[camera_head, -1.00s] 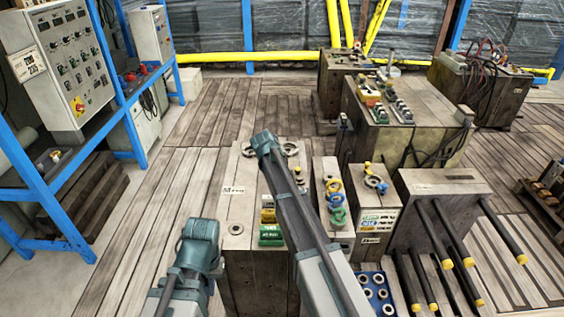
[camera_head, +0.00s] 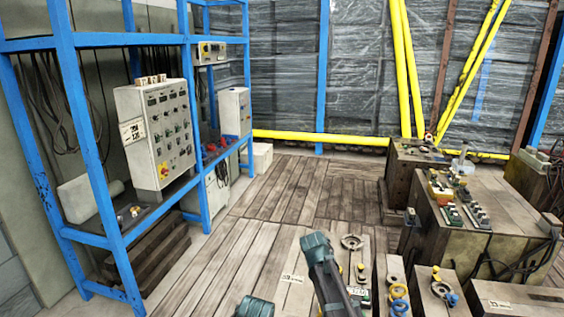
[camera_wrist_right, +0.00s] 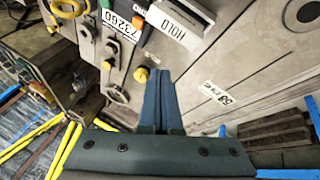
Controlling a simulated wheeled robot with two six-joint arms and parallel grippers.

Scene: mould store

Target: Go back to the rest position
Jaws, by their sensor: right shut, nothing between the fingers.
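My right gripper (camera_wrist_right: 160,78) shows in the right wrist view. Its two dark blue fingers are pressed together with nothing between them. They are over a grey mould block (camera_wrist_right: 210,85) with a white HOLD sign (camera_wrist_right: 178,24) and a yellow knob (camera_wrist_right: 141,74) beside the fingertips. I cannot tell whether they touch it. In the head view, a teal joint of my right arm (camera_head: 318,246) stands in front of a mould block (camera_head: 290,265) at the bottom. A teal part of my left arm (camera_head: 255,307) shows at the bottom edge. My left gripper is out of view.
A blue rack (camera_head: 88,150) with a grey control cabinet (camera_head: 160,135) stands at left. Large mould blocks (camera_head: 465,235) fill the right. Smaller blocks with coloured rings (camera_head: 399,291) are at bottom right. Plank floor (camera_head: 285,190) lies clear between. Yellow pipes (camera_head: 330,137) run behind.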

